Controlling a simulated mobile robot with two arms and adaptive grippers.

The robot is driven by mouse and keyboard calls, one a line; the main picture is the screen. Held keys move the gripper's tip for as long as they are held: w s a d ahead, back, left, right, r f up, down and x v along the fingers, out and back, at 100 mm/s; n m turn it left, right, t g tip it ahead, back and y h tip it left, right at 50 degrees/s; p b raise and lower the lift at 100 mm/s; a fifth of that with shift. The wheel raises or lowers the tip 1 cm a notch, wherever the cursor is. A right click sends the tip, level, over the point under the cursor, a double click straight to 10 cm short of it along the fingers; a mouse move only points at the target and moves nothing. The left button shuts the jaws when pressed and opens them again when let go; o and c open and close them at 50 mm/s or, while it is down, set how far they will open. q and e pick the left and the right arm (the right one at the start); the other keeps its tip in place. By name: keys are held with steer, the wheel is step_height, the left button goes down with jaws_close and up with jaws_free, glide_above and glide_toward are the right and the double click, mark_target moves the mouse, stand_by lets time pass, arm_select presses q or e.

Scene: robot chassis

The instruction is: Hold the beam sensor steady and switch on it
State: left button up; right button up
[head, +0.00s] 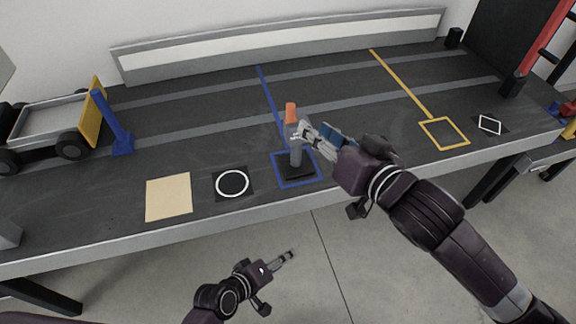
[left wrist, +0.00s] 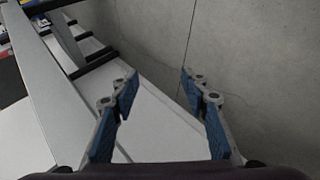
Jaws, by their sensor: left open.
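The beam sensor (head: 295,157) is an upright grey post with an orange top. It stands on a dark base inside a blue square outline on the table. My right gripper (head: 304,134) is at the upper part of the post from the right, with its fingertips overlapping it in the head view. Whether the fingers are closed on the post is not clear. My left gripper (head: 288,256) is low, in front of the table edge and apart from the sensor. In the left wrist view, it (left wrist: 158,85) is open and empty, facing the floor and the table's edge. No switch can be made out.
The dark table (head: 190,145) holds a beige square (head: 168,197), a white ring marker (head: 232,183), a yellow outline (head: 443,133) and a white diamond marker (head: 489,124). A toy-like truck (head: 50,115) and blue post (head: 117,130) stand at left. The floor in front is clear.

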arm_select(q)
steer(key=w+d+r+n+t+h, duration=0.1)
steer(key=w+d+r+n+t, duration=0.15)
steer(key=r, duration=0.35)
steer(key=w+d+r+n+t+h, duration=0.1)
steer(key=w+d+r+n, duration=0.15)
steer(key=r+n, duration=0.2)
steer(key=w+d+r+n+t+h, duration=0.1)
steer(key=w+d+r+n+t, duration=0.15)
steer(key=r, duration=0.35)
steer(key=n+t+y, duration=0.3)
steer(key=n+t, duration=0.1)
steer(key=n, duration=0.9)
glide_toward(295, 150)
steer(key=w+d, duration=0.2)
steer(key=d, duration=0.1)
steer(key=shift+w+r, duration=0.2)
steer(key=shift+w, duration=0.05)
steer(key=n, duration=0.2)
steer(key=w+a+n+y, duration=0.1)
steer(key=shift+a+r+n, duration=0.2)
steer(key=shift+n, duration=0.15)
steer(key=shift+w, duration=0.2)
steer(key=x, duration=0.7)
steer(key=shift+w+f, duration=0.15)
